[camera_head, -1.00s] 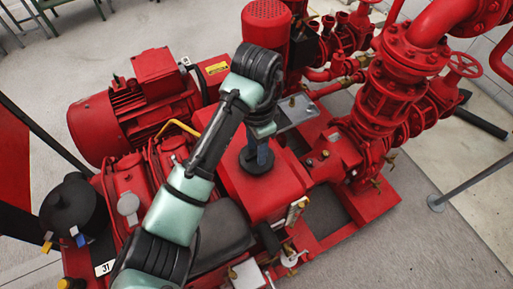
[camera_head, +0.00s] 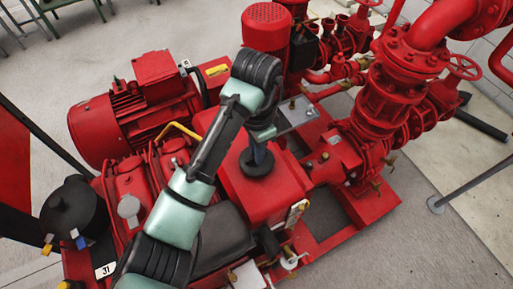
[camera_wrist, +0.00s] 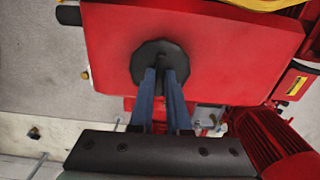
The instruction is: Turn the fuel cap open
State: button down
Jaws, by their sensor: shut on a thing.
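The fuel cap is a round black cap (camera_head: 257,162) on top of the red fuel tank (camera_head: 262,198) in the head view. In the wrist view the cap (camera_wrist: 158,62) sits on the tank's red face (camera_wrist: 225,45), with a faceted rim. My gripper (camera_head: 262,150) comes down on the cap from above. In the wrist view its two blue fingers (camera_wrist: 160,75) reach the middle of the cap and are close together, shut on its raised centre part. The fingers hide that gripped part.
A red motor (camera_head: 135,105) and engine parts lie left of the tank. Red pipes and a valve body (camera_head: 390,95) stand to the right. A yellow handle (camera_head: 183,130) is left of my arm. Open grey floor (camera_head: 440,240) lies at the lower right.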

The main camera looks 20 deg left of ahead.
jog(key=shift+r, duration=0.15)
jog(key=n+p, duration=0.1)
jog(key=p, duration=0.1)
jog(key=n+p, duration=0.1)
jog(key=p, duration=0.1)
jog(key=shift+d+r+n, duration=0.1)
jog(key=shift+r+n, duration=0.1)
jog(key=shift+n, duration=0.2)
jog(key=n+p, duration=0.5)
jog(key=p, duration=0.1)
jog(key=shift+f+n, duration=0.1)
jog(key=shift+n, duration=0.2)
jog(key=n+p, duration=0.3)
jog(key=n, duration=0.1)
jog(key=shift+p, duration=0.3)
jog(key=n+p, duration=0.2)
jog(key=n, duration=0.3)
jog(key=shift+w+f, duration=0.1)
jog(key=shift+f, duration=0.05)
jog(key=shift+n, duration=0.3)
jog(key=c, duration=0.9)
grip_release()
